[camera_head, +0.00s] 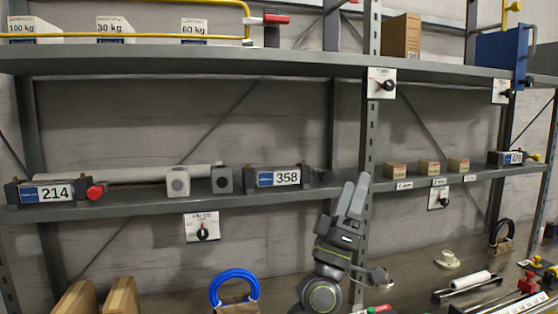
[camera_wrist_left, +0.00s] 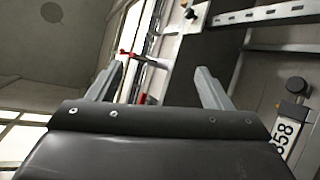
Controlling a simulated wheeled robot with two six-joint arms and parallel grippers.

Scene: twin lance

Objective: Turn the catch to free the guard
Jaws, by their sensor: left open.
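A yellow bar guard (camera_head: 130,37) runs along the front of the top shelf at the left, before several weight-labelled cards. At its right end, a catch with a red handle (camera_head: 270,19) points right, on a dark post. A red handle also shows in the left wrist view (camera_wrist_left: 142,59), beyond and between my fingers. My left gripper (camera_head: 354,194) is open and empty, fingers pointing up, in front of the middle shelf's upright and well below and right of the catch. Its two fingers (camera_wrist_left: 158,85) also show apart in the left wrist view. My right gripper is not in view.
The top shelf edge (camera_head: 200,62) lies between my gripper's height and the catch. A steel upright (camera_head: 371,130) with a dial plate (camera_head: 382,83) stands close to the gripper. The middle shelf holds a box labelled 358 (camera_head: 278,178). A blue panel (camera_head: 500,48) stands at the upper right.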

